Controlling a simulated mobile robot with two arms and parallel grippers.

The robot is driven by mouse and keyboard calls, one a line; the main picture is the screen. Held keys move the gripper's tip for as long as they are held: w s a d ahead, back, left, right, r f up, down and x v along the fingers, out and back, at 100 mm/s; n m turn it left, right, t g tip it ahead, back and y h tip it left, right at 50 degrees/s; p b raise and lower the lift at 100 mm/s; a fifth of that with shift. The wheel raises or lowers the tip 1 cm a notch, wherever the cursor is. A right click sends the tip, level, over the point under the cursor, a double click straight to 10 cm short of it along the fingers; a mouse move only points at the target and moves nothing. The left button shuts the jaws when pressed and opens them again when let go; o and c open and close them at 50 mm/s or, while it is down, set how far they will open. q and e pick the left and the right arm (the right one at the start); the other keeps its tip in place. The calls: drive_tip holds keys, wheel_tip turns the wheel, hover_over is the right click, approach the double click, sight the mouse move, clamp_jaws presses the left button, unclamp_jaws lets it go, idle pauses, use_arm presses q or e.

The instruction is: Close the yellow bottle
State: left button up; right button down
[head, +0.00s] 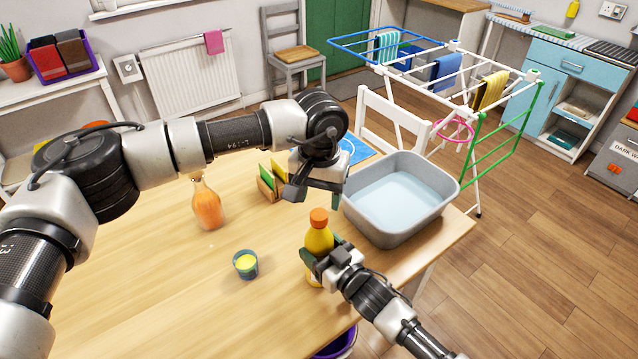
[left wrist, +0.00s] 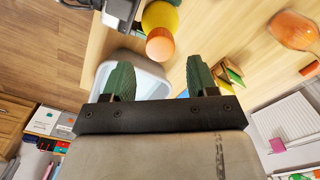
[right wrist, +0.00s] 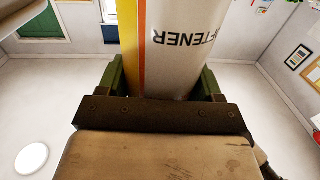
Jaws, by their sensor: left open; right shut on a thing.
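The yellow bottle (head: 318,240) stands near the table's front right edge with an orange cap (head: 319,217) on its top. I cannot tell how tightly the cap sits. My right gripper (head: 328,262) is shut around the bottle's body. The right wrist view shows the bottle's white label (right wrist: 180,45) between the fingers. My left gripper (head: 315,200) is open and empty, just above and behind the cap. In the left wrist view the orange cap (left wrist: 160,45) lies beyond the open fingers, not between them, with the yellow body (left wrist: 161,15) behind it.
A grey basin of water (head: 400,232) stands close right of the bottle. A small cup with yellow contents (head: 246,265) is to the left. An orange glass bottle (head: 207,205) and a rack with sponges (head: 268,185) stand farther back. The front left of the table (head: 150,310) is clear.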

use_arm(q)
drive_tip(key=n, duration=0.4)
drive_tip(key=shift+r+n, duration=0.2)
drive_tip(key=shift+n, duration=0.2)
drive_tip(key=n, duration=0.4)
drive_tip(key=shift+r+n, duration=0.2)
drive_tip(key=shift+n, duration=0.1)
drive_tip(key=n, duration=0.6)
drive_tip(key=shift+r+n, duration=0.3)
drive_tip(key=n, duration=0.4)
drive_tip(key=shift+r+n, duration=0.2)
drive_tip(key=shift+n, duration=0.2)
drive_tip(key=n, duration=0.4)
drive_tip(key=shift+r, duration=0.15)
drive_tip(key=n, duration=0.4)
drive_tip(key=shift+r, duration=0.2)
drive_tip(key=n, duration=0.4)
drive_tip(key=shift+r, duration=0.15)
